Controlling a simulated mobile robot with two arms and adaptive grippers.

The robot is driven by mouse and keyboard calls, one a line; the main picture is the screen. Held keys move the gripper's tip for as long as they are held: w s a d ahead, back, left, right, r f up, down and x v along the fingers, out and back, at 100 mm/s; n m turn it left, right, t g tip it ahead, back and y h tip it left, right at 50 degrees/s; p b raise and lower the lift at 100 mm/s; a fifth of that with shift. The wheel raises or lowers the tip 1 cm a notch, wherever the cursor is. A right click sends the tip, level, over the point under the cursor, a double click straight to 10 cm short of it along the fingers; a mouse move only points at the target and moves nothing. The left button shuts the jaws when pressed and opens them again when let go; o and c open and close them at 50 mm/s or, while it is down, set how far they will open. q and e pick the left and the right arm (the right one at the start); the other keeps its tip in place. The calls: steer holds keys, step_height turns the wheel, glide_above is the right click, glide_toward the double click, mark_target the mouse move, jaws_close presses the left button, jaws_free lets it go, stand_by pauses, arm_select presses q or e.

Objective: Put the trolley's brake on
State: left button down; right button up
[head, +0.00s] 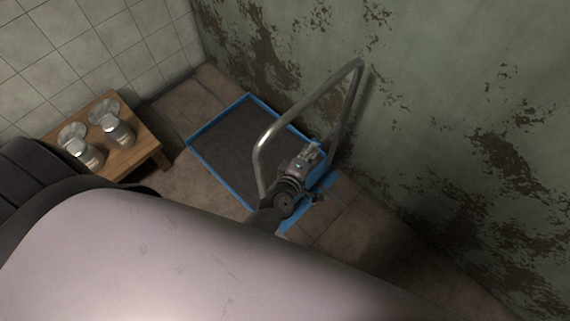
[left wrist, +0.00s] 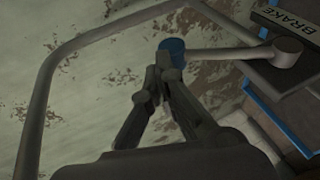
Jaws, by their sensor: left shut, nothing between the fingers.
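The trolley (head: 235,150) stands on the floor by the green wall, with a dark deck, blue edges and a tall bent metal handle (head: 268,139). My left gripper (head: 313,149) is over the trolley's near right side, by the handle. In the left wrist view its fingers (left wrist: 166,62) are shut and empty. The brake lever (left wrist: 228,58) is a grey bar running from a round pivot to a blue knob (left wrist: 176,46). The fingertips overlap the knob's lower edge; I cannot tell whether they touch it. A "BRAKE" label (left wrist: 282,31) lies behind the pivot. My right gripper is not in view.
A low wooden table (head: 147,146) at the left holds two metal-and-glass containers (head: 118,132), (head: 86,153). The peeling green wall (head: 440,110) rises close behind the trolley handle. Tiled floor (head: 345,215) is clear right of the trolley.

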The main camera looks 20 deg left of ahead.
arm_select(q)
steer(key=shift+w+d, duration=0.35)
steer(key=shift+w, duration=0.5)
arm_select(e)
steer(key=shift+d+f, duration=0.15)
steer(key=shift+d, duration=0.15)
